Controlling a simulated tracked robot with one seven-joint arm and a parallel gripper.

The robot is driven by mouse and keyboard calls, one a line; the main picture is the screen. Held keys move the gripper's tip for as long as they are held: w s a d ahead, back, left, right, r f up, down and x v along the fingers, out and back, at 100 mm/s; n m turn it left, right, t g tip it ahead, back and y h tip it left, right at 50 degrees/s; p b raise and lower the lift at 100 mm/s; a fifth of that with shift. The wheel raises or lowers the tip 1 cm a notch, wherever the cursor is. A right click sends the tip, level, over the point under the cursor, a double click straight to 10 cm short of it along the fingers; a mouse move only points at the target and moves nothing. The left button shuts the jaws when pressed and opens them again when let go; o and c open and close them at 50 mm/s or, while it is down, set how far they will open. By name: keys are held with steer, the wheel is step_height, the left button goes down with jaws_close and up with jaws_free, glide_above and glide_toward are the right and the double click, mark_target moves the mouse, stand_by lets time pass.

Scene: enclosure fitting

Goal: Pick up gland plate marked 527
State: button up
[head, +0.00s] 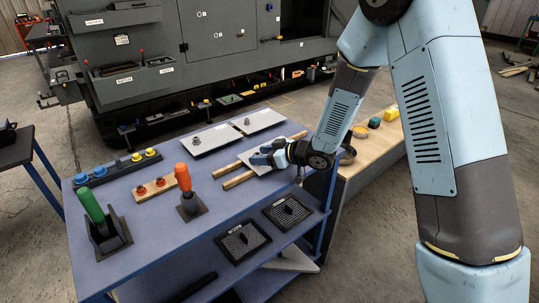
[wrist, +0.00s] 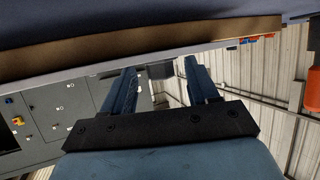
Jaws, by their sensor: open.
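Three pale grey plates lie on the blue table in the head view. One plate (head: 209,142) with a small knob lies at the back left, and a second plate (head: 266,123) with a knob lies beside it on the right. A third plate (head: 250,166) lies across wooden strips (head: 238,179), partly hidden by my gripper. No number 527 is legible on any of them. My gripper (head: 258,156) is low over the third plate; I cannot tell whether it touches it. In the wrist view its two blue fingers (wrist: 162,82) are apart, with no held plate visible between them.
A green handle (head: 91,205) and an orange handle (head: 183,178) stand upright at the table's left front. Button strips (head: 118,168) lie on the left. Black mesh panels (head: 243,242) sit on the lower level. A wooden bench (head: 366,152) adjoins on the right.

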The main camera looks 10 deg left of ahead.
steer(key=shift+a, duration=0.1)
jaws_close()
stand_by(0.6)
